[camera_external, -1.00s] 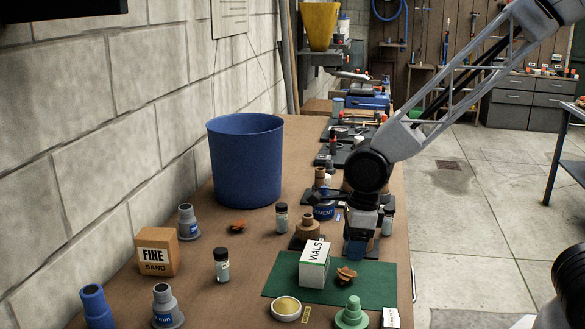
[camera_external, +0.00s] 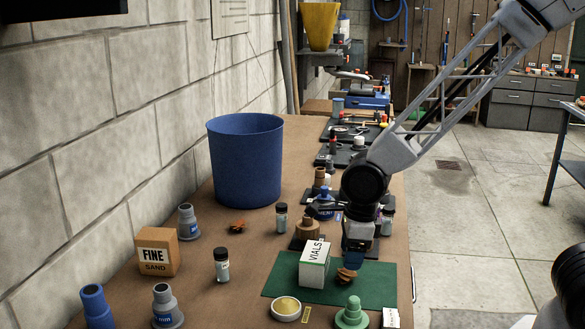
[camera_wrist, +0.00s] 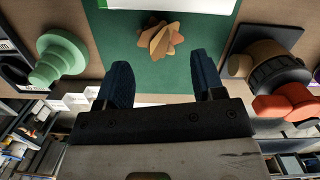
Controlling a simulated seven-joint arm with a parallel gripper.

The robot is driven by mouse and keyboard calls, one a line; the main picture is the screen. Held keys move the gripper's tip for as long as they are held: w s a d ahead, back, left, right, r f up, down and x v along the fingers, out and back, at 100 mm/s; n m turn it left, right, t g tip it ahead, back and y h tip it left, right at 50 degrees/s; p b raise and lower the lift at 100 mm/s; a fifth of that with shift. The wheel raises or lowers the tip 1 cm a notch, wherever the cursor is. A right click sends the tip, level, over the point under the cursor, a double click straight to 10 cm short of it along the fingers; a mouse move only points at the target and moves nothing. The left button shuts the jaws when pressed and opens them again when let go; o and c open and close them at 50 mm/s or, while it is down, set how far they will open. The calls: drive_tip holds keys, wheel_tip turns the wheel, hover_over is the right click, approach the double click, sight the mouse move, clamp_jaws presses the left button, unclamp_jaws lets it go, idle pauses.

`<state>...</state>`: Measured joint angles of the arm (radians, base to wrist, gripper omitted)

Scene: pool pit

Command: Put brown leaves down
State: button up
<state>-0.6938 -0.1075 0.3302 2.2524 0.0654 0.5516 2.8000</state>
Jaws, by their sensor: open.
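A small clump of brown leaves (camera_external: 345,275) lies on the green mat (camera_external: 377,285), just right of the white VIALS box (camera_external: 314,265). My gripper (camera_external: 352,262) is right above this clump, pointing down. In the wrist view my gripper (camera_wrist: 163,85) is open, with its two dark blue fingers apart and nothing between them. The leaves (camera_wrist: 160,38) show there beyond the fingertips, roughly centred between them. A second brown leaf clump (camera_external: 237,226) lies on the brown bench in front of the blue bin (camera_external: 246,162).
A pale green stepped fitting (camera_external: 352,314) and a shallow dish (camera_external: 286,308) stand near the mat's front edge. The FINE SAND box (camera_external: 157,251), grey fittings and dark-capped vials (camera_external: 222,265) stand on the left. Brown fittings (camera_external: 307,229) stand behind the VIALS box.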

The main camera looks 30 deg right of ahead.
sight(346, 273)
drive_tip(key=shift+f, duration=0.1)
drive_tip(key=shift+w+a+f, duration=0.15)
drive_tip(key=shift+f, duration=1.1)
drive_tip(key=shift+w+a+f, duration=0.1)
drive_tip(key=shift+a+f, duration=0.05)
drive_tip(key=shift+f, duration=1.05)
clamp_jaws()
